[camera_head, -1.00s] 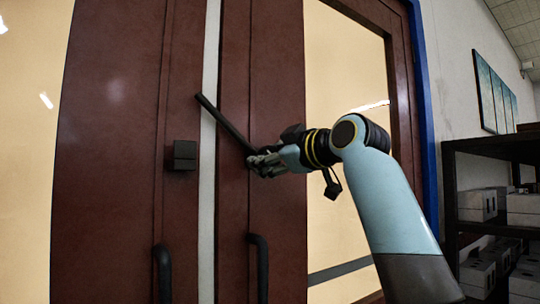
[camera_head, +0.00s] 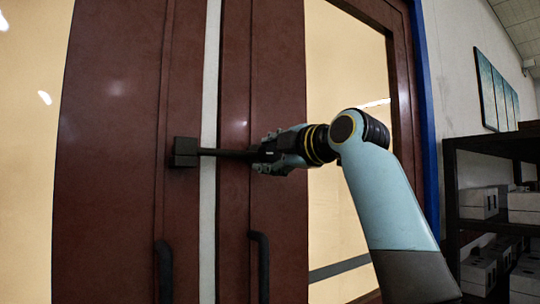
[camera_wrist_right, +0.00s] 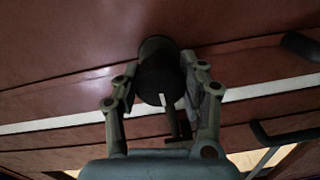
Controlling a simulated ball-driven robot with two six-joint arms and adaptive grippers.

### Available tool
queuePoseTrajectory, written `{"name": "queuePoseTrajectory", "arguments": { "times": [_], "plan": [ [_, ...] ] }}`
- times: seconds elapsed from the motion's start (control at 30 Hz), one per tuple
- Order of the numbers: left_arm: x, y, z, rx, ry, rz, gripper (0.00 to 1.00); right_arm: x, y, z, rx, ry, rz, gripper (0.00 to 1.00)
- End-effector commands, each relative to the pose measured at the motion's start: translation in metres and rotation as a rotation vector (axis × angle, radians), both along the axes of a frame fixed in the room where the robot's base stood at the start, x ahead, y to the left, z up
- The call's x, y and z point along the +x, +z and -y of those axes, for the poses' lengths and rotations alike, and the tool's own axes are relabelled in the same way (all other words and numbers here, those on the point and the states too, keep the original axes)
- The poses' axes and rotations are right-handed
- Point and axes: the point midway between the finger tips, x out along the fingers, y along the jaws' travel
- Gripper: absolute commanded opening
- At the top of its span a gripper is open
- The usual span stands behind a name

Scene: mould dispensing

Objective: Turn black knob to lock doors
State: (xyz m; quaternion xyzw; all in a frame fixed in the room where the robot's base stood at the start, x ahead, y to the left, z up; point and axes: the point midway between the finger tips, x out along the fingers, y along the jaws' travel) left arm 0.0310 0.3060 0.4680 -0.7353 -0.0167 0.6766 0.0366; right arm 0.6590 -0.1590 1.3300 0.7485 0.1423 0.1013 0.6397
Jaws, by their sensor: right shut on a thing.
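Two dark red doors stand side by side, the left door (camera_head: 110,150) and the right door (camera_head: 235,80). A black bar (camera_head: 225,152) lies level across the pale gap between them. Its left end meets a square black catch (camera_head: 184,152) on the left door; I cannot tell how deep it sits. My right gripper (camera_head: 272,150) is at the bar's right end, on the right door. In the right wrist view, its fingers (camera_wrist_right: 160,72) are shut around the round black knob (camera_wrist_right: 157,88). My left gripper is not in view.
Black pull handles hang lower on the left door (camera_head: 163,272) and right door (camera_head: 260,268). A blue door frame edge (camera_head: 424,120) and a dark shelf (camera_head: 490,145) with pale boxes (camera_head: 478,203) stand at the right.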

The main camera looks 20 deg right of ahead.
Motion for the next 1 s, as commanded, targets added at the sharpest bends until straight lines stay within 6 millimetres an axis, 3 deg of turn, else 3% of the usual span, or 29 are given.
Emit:
{"name": "queuePoseTrajectory", "arguments": {
  "times": [0.5, 0.53, 0.6, 0.73, 1.0],
  "plan": [
    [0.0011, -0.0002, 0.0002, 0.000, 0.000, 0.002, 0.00, 0.0002, -0.0020, -0.0002, -0.021, 0.000, 0.002, 0.00],
    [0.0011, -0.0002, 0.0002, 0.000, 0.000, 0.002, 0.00, 0.0002, -0.0020, -0.0002, -0.021, 0.000, 0.002, 0.43],
    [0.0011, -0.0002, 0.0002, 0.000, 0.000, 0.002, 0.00, 0.0002, -0.0021, -0.0002, -0.021, 0.000, 0.002, 0.52],
    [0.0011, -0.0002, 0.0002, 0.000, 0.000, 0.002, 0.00, 0.0001, -0.0015, -0.0001, -0.020, 0.000, 0.004, 0.66],
    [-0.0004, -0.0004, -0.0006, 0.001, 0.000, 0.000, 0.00, -0.0010, -0.0007, 0.0005, -0.019, 0.000, 0.006, 0.66]
  ]
}}
